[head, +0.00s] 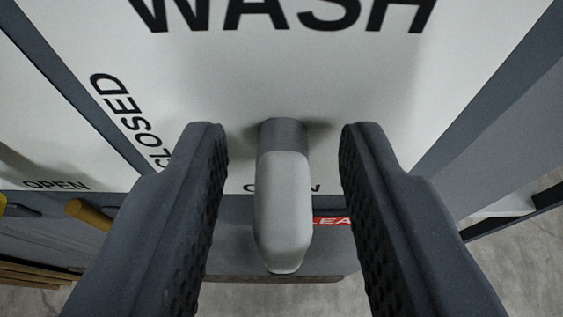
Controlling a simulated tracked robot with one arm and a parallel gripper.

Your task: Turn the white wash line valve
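The white wash line valve handle (283,210) is a pale grey-white lever on a grey stem (283,133), in the middle of the head view. It points down the picture, over a partly hidden word that seems to be "OPEN". It stands out from a white panel (300,75) marked "WASH", with "CLOSED" printed at the left. My gripper (283,140) is open, with one dark ridged finger on each side of the handle. A gap shows between the handle and each finger, so neither touches it.
At the left is another white panel (50,120) marked "OPEN", with a yellow-brown handle (88,214) near its lower edge. A red label (332,221) with white letters is partly hidden behind the right finger. Concrete floor (530,255) shows at the lower right.

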